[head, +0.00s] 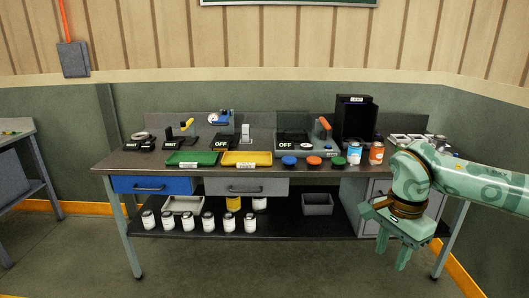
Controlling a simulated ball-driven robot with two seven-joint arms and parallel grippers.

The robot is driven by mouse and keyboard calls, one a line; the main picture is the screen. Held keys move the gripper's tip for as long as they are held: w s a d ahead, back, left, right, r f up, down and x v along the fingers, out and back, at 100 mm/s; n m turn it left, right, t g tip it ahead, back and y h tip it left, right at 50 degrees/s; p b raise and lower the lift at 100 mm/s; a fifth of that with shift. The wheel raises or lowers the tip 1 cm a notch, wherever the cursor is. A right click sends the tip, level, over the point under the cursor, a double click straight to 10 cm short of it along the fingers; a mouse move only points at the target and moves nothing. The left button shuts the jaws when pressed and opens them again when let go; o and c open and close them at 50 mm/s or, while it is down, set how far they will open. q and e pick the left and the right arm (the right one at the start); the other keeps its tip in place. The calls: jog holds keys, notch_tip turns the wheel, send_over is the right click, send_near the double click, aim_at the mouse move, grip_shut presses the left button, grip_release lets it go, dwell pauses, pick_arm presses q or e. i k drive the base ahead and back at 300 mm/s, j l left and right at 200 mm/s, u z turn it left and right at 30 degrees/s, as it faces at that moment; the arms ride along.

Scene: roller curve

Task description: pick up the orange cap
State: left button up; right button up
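The orange cap (314,161) is a small round disc on the workbench top near its front edge. It sits between a blue cap (289,161) and a green cap (338,162), apart from both. My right gripper (393,251) is in front of the bench at the right, low and pointing down. Its two fingers stand apart with nothing between them. It is well to the right of the orange cap and lower than the bench top. My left gripper is not in view.
Behind the caps stands a grey device marked OFF (287,144). A blue-labelled can (354,153) and an orange-labelled can (376,153) stand right of them. A yellow tray (246,165) and a green tray (191,165) lie left.

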aim_at(313, 160)
jog(key=i, duration=1.25)
jog(key=i+j+z, duration=0.1)
jog(key=i, duration=1.15)
jog(key=i+j+z, duration=0.1)
jog(key=i+z, duration=0.15)
jog(key=i, duration=0.2)
